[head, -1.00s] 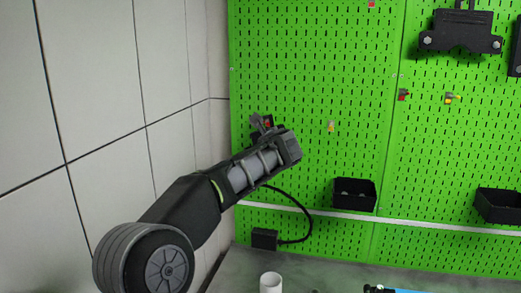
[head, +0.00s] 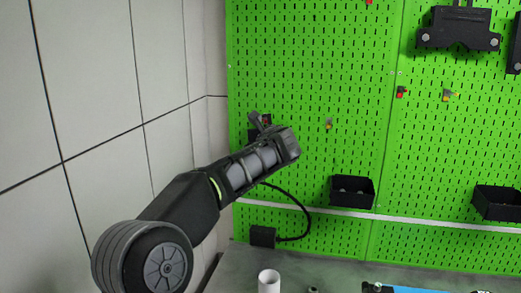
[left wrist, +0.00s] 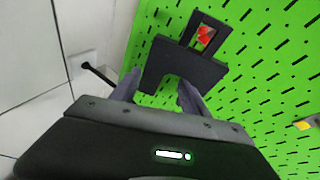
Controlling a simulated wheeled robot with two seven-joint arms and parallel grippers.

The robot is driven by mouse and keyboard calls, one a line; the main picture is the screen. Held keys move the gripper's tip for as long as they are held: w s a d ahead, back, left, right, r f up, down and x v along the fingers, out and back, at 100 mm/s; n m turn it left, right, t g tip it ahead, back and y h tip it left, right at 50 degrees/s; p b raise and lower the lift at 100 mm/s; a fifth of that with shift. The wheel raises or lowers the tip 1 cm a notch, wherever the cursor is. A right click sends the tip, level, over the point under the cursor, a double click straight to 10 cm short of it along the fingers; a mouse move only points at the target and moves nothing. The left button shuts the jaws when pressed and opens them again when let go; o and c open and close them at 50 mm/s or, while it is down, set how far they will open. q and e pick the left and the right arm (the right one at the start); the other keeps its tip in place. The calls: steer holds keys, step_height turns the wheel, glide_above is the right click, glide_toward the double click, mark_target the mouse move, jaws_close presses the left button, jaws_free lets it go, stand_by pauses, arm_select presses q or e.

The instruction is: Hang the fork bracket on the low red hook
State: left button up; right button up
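The black fork bracket (left wrist: 182,66) is up against the green pegboard in the left wrist view, slightly tilted in the picture. The red hook (left wrist: 205,36) shows through the window in its upper tab; I cannot tell whether the hook bears its weight. My left gripper (left wrist: 158,93) has its fingers spread apart at the lower, forked edge of the bracket, with green board visible between them. Whether a finger touches the bracket is unclear. In the head view the bracket (head: 255,134) is mostly hidden behind my left arm. My right gripper is out of view.
Another red hook (head: 401,92) and yellow hooks (head: 447,96) (head: 328,124) stick out of the board. A large black bracket (head: 458,28) hangs upper right. Black bins (head: 352,191) (head: 497,204) are mounted low. A white cylinder (head: 269,281) stands below. A tiled wall borders the left.

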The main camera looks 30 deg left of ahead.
arm_select(q)
steer(key=b+v, duration=0.2)
steer(key=v, duration=0.5)
steer(key=shift+s+d, duration=0.25)
steer(key=shift+d, duration=0.05)
steer(key=shift+r, duration=0.1)
stand_by(0.3)
